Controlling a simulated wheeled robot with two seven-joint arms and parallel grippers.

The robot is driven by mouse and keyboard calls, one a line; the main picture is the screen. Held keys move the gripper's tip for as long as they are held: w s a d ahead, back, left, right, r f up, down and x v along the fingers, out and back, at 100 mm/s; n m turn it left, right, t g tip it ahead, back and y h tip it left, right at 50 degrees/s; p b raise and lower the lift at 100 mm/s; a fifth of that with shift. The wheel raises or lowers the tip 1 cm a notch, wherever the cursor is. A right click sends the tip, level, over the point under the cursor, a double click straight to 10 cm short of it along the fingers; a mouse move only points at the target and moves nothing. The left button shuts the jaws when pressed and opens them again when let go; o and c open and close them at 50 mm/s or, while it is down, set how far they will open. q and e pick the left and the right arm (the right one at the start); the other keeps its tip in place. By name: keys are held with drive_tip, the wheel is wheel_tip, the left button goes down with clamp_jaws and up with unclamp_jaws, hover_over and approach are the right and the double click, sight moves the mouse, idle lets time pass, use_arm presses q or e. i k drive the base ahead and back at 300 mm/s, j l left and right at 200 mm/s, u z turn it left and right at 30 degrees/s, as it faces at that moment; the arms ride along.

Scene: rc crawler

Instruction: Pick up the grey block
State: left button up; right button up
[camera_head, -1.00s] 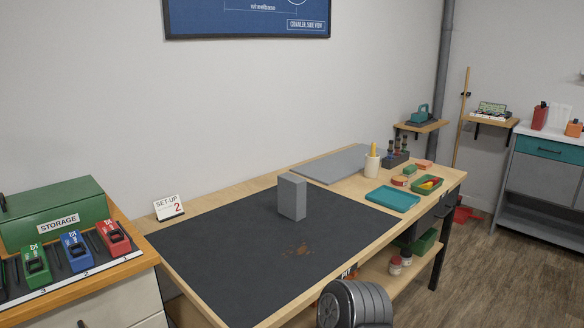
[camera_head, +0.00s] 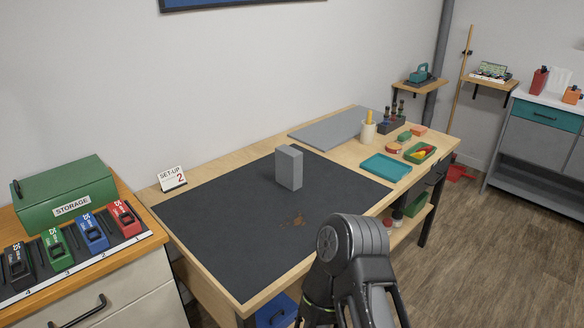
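The grey block (camera_head: 289,168) stands upright on the dark mat (camera_head: 225,215) that covers much of the wooden workbench. Nothing touches it except the mat. One of my arms rises from the bottom edge, right of the middle, in front of the bench. Its dark rounded joint is in view, but no fingertips show. My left gripper is not in view. My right gripper is not in view.
A SET-UP 2 card (camera_head: 172,178) stands at the mat's back left. A grey board (camera_head: 335,128), teal tray (camera_head: 385,167), pencil cup (camera_head: 367,131) and green tray (camera_head: 419,152) lie right of the block. Left is a cabinet with a green storage box (camera_head: 65,193).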

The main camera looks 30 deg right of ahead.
sight(290, 161)
drive_tip(key=l+z, duration=0.1)
drive_tip(key=l, duration=0.9)
drive_tip(key=i+l+z, duration=0.15)
drive_tip(key=l, duration=0.35)
drive_tip(key=l+z, duration=0.1)
drive_tip(key=l, duration=0.4)
drive_tip(key=i+l, duration=0.1)
drive_tip(key=l, duration=0.4)
drive_tip(key=l+z, duration=0.15)
drive_tip(key=l, duration=0.35)
drive_tip(key=i+l+z, duration=0.1)
drive_tip(key=l, duration=0.35)
drive_tip(key=i+l, duration=0.2)
drive_tip(key=l, duration=0.3)
drive_tip(key=z, duration=0.05)
